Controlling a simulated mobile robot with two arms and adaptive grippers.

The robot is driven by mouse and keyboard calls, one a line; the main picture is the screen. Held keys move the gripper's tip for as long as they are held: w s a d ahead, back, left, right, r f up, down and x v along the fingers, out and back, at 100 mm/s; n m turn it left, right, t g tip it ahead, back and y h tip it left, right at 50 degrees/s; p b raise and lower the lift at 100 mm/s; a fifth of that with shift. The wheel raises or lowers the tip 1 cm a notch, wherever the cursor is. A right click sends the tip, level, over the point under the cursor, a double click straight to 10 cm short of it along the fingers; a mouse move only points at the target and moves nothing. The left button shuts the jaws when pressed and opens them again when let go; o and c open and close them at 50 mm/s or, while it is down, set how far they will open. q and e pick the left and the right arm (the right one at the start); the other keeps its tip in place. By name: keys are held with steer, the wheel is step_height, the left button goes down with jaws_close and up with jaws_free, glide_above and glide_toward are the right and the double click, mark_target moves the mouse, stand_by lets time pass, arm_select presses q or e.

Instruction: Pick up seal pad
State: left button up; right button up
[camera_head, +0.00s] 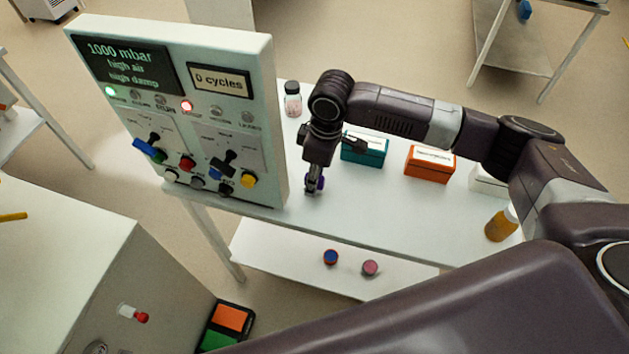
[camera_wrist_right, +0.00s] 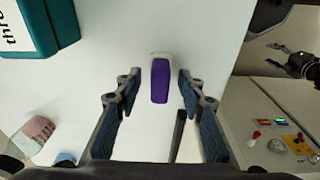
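The seal pad, a small purple rounded block (camera_wrist_right: 160,82), is on the white table. In the right wrist view it lies between the two fingers of my right gripper (camera_wrist_right: 160,84), with a gap on each side. My right gripper (camera_head: 314,186) is open and points down at the table beside the control panel. In the head view the pad (camera_head: 321,183) is mostly hidden behind the fingers. My left gripper (camera_wrist_right: 278,55) seems to show small at the right edge of the wrist view, its fingers apart; it is outside the head view.
The control panel (camera_head: 277,150) stands close left of my right gripper. A teal box (camera_head: 364,151), an orange box (camera_head: 430,165), a capped bottle (camera_head: 293,103) and an amber bottle (camera_head: 499,226) stand on the table (camera_head: 400,215). Two small round items lie on the lower shelf (camera_head: 290,262).

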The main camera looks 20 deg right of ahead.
jaws_close()
arm_select(q)
steer(key=s, duration=0.2)
steer(key=shift+s+a+f, duration=0.1)
steer(key=shift+s+a, duration=0.05)
steer(key=shift+s, duration=0.25)
steer(key=shift+w, duration=0.15)
arm_select(e)
steer(key=shift+r, duration=0.6)
arm_select(q)
steer(key=shift+w+f+b, duration=0.25)
steer(key=shift+f+b, duration=0.9)
arm_select(e)
step_height(320, 180, up, 19)
